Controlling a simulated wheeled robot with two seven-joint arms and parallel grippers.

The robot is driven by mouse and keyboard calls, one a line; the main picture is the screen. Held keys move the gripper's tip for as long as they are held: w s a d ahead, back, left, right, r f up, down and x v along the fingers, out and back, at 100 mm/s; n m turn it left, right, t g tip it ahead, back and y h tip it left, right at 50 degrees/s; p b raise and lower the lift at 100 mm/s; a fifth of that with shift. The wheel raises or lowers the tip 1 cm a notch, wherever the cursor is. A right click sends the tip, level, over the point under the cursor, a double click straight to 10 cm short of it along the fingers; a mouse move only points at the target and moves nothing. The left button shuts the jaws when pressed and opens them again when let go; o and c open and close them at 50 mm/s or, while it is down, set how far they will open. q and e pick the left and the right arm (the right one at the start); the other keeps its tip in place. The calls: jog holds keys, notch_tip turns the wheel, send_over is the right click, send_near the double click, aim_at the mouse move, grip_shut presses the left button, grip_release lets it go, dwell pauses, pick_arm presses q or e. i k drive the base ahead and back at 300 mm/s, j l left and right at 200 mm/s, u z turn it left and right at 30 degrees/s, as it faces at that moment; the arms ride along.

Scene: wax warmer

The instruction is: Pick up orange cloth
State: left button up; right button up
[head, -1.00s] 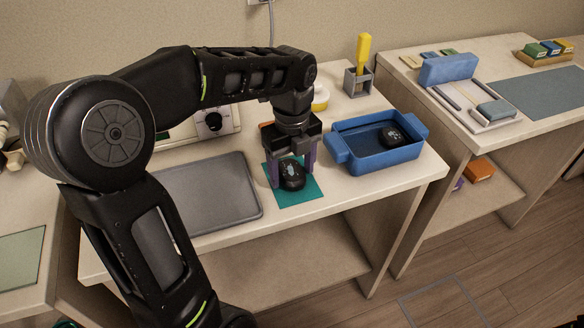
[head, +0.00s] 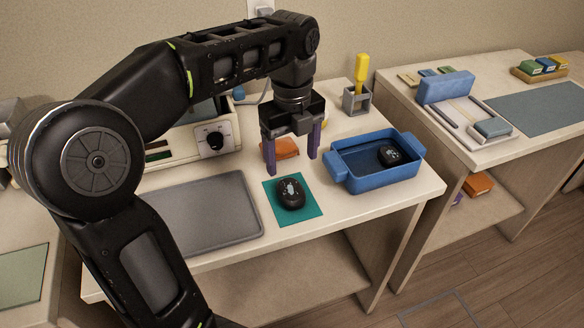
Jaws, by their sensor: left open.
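An orange folded item (head: 287,147), which looks like the cloth, lies on the middle table behind my left gripper and shows between its fingers. My left gripper (head: 292,163) is open and empty, pointing down. Its two purple fingers are apart, above and behind a dark mouse-shaped object (head: 291,194). That object lies on a teal mat (head: 310,209). Another orange folded item (head: 478,185) lies on the lower shelf of the right table. My right gripper is not in view.
A blue tub (head: 375,178) holding a second dark mouse-shaped object (head: 390,155) stands right of the gripper. A grey tray (head: 200,215) lies left of the mat. Behind are a cream device with a black knob (head: 215,140) and a grey holder (head: 356,100) with a yellow-handled tool.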

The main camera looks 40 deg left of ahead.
aim_at(286, 148)
jog(key=u, duration=1.3)
